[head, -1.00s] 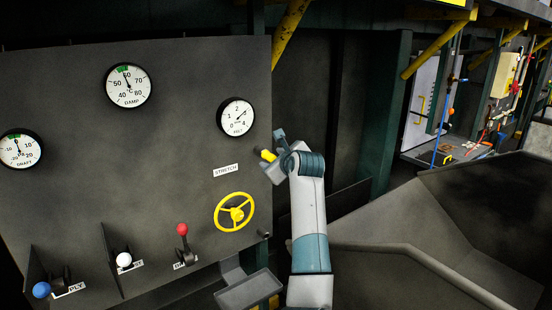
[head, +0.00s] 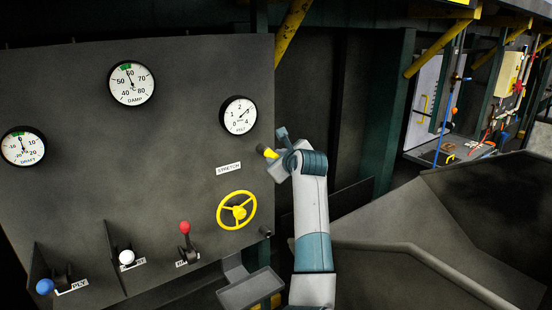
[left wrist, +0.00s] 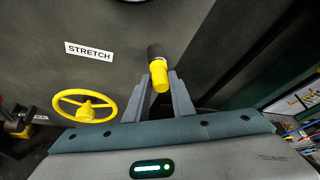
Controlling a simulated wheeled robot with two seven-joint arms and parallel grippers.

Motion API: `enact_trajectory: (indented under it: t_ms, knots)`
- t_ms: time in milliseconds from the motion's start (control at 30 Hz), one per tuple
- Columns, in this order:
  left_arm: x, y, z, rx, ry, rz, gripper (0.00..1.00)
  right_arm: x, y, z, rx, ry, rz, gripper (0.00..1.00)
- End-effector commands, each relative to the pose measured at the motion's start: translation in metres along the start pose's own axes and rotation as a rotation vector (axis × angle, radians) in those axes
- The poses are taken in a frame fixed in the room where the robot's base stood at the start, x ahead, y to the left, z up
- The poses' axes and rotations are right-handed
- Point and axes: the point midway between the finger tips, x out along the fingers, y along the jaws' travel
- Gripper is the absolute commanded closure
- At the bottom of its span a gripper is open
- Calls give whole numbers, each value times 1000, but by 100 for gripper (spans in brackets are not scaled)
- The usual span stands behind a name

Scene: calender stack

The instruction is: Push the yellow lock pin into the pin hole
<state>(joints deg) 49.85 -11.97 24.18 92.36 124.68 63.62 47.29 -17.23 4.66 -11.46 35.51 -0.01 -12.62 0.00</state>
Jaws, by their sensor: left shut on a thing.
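The yellow lock pin (left wrist: 160,76) sits between the two fingers of my left gripper (left wrist: 160,84) in the left wrist view. Its far end meets a dark round collar (left wrist: 155,51) on the grey panel. The pin hole itself is hidden, so I cannot tell how deep the pin sits. In the head view the pin (head: 271,154) shows as a small yellow bit at the panel's right edge, below the HOLZ-like gauge. My left gripper (head: 276,160) is shut on it there. My right gripper is not in view.
A yellow handwheel (head: 237,210) and the STRETCH label (head: 228,168) are left of the gripper. Levers with red (head: 185,227), white (head: 127,257) and blue (head: 45,287) knobs stand lower left. A grey tray (head: 250,290) juts out below. Dark open space lies right of the panel.

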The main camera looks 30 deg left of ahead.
Motion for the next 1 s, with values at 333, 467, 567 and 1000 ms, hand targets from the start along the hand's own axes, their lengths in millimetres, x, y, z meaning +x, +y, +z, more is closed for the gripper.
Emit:
enact_trajectory:
  t_ms: [333,467,567,1000]
  knots:
    - [-5,-1,-2,-1,-1,-1,100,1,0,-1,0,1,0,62]
    - [-9,-1,-4,-1,0,-2,100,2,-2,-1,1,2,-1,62]
    - [-12,-2,-6,-1,0,-2,100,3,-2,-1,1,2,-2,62]
    - [-25,-2,-11,-1,-1,-2,100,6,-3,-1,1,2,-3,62]
